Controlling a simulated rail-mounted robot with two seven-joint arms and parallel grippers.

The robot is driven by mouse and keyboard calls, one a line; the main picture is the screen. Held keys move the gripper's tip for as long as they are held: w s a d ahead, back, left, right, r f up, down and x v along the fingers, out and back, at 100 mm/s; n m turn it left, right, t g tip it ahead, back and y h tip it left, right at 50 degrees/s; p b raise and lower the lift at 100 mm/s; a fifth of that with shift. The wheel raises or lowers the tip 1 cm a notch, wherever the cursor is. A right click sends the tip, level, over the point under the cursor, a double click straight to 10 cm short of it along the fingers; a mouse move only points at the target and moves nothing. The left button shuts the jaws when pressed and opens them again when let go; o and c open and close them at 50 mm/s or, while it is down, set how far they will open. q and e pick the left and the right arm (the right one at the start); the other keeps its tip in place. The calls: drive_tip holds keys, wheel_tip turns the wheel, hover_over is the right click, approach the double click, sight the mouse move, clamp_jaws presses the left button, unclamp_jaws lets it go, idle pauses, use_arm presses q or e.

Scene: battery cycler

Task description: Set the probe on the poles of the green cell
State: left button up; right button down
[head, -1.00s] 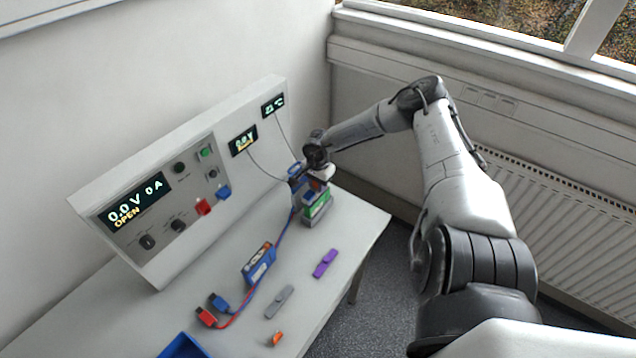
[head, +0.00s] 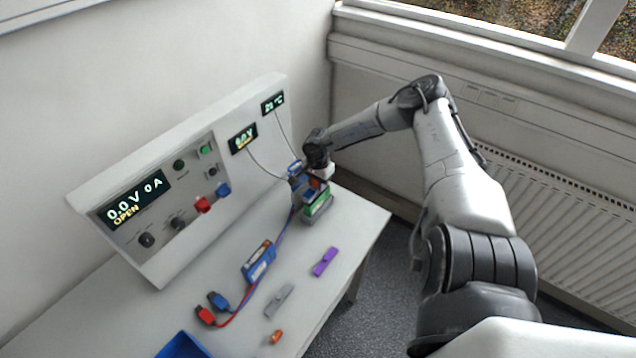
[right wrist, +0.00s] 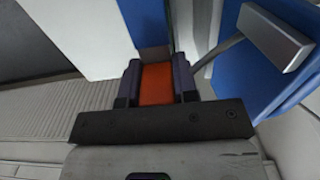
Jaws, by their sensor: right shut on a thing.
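The green cell (head: 319,206) stands upright in a grey holder (head: 317,220) near the table's far right corner. My right gripper (head: 313,181) is just above and behind it, pointing down. In the right wrist view, its fingers (right wrist: 157,82) are shut on an orange block (right wrist: 157,84), which I take to be the probe's grip. The probe's tips and the cell's poles are hidden, so I cannot tell whether they touch. My left gripper is not in view.
A blue part (head: 295,170) stands close beside the gripper. The cycler panel (head: 180,180) rises behind, with cables. A blue pack (head: 258,262) with red and blue plugs, a purple piece (head: 324,261), a grey piece (head: 279,300) and an orange piece (head: 276,337) lie nearer.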

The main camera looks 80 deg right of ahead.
drive_tip(key=shift+f+b, duration=0.3)
idle(0.6)
drive_tip(key=shift+f+b, duration=0.3)
drive_tip(key=shift+f, duration=0.05)
idle(0.3)
idle(0.5)
drive_tip(key=shift+r, duration=0.25)
drive_tip(key=shift+r+p, duration=2.15)
drive_tip(key=shift+r, duration=0.3)
drive_tip(key=shift+r+p, duration=0.6)
drive_tip(key=shift+r, duration=0.2)
